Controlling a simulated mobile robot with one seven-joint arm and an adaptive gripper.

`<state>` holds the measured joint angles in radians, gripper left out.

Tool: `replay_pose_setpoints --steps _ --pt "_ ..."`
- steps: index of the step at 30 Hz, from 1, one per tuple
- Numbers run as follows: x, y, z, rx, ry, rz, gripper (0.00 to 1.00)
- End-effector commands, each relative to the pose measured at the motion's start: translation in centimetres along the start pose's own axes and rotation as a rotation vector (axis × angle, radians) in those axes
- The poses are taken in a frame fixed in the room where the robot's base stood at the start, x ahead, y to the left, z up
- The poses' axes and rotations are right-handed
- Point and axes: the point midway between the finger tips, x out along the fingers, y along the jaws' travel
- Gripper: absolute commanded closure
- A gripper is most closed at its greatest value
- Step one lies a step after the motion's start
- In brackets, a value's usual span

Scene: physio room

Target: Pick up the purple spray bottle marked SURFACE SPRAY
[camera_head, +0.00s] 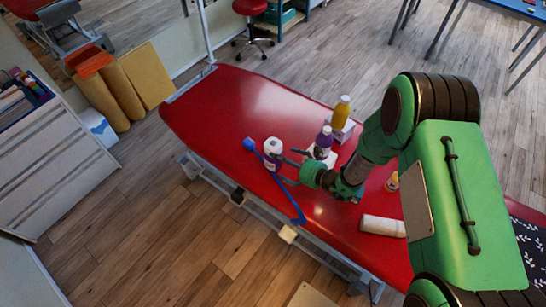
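A white-topped bottle with a purple lower part (272,158) stands on the red treatment table (235,105). A second purple bottle (324,139) with a pale top stands behind my gripper, to the right. Both labels are too small to read, so I cannot tell which is marked SURFACE SPRAY. My gripper (288,167) is low over the table, its fingers apart and pointing left towards the first bottle. I cannot tell whether they touch it. My wrist partly hides the area around the second bottle.
A yellow-orange bottle (342,111), white boxes, a small orange-capped container (392,183) and a rolled white towel (383,226) sit on the table. A blue strap-like thing (291,203) lies by the near edge. The table's left end is clear.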

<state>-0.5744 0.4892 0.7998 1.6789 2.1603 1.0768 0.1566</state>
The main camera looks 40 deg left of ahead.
Motion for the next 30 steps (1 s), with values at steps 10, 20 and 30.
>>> replay_pose_setpoints --steps 10,20,30 --pt "2.2 0.0 0.0 0.0 0.001 0.0 0.01" --pt "2.5 0.0 0.0 -0.001 0.0 0.0 0.01" --pt "5.9 -0.1 0.0 -0.001 0.0 0.001 0.01"
